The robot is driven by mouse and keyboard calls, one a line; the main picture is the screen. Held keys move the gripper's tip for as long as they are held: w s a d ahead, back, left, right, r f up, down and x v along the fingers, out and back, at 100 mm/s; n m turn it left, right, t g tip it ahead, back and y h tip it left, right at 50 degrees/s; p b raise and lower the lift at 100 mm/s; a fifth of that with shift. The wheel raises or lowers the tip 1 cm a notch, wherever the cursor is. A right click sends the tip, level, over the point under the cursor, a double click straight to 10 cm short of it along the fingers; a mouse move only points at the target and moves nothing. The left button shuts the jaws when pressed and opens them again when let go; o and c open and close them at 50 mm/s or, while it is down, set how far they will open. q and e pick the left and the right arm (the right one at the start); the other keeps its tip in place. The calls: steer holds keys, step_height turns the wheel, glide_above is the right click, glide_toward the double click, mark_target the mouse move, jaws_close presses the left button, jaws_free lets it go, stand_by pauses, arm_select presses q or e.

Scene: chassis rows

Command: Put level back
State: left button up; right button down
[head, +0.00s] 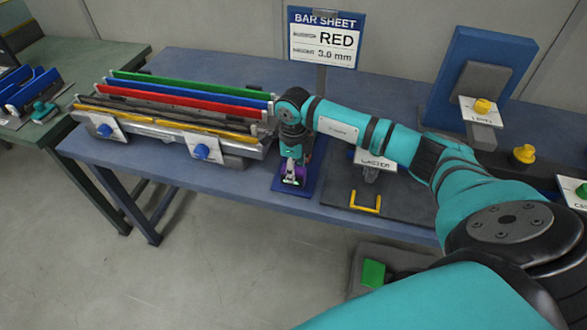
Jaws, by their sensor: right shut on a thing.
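My right gripper (293,168) points down over a dark blue pad (310,185) near the table's front edge. It is shut on a small purple and white thing (294,180), mostly hidden by the fingers. I cannot tell for sure whether this is the level, or whether it touches the pad. A tall blue stand (457,75) at the back right has a grey block and a tag (478,116) that seems to read LEVEL, with a yellow knob (482,106). My left gripper is not in view.
A rack (235,150) with red, blue, green and yellow bars stands left of the gripper, with blue knobs in front. A sign (325,40) reads BAR SHEET, RED, 3.0 mm. A yellow knob (523,155) stands further right.

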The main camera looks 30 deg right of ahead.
steer(key=shift+f, duration=0.25)
steer(key=c, duration=0.8)
jaws_free()
steer(key=shift+c, duration=0.2)
step_height(320, 180, up, 12)
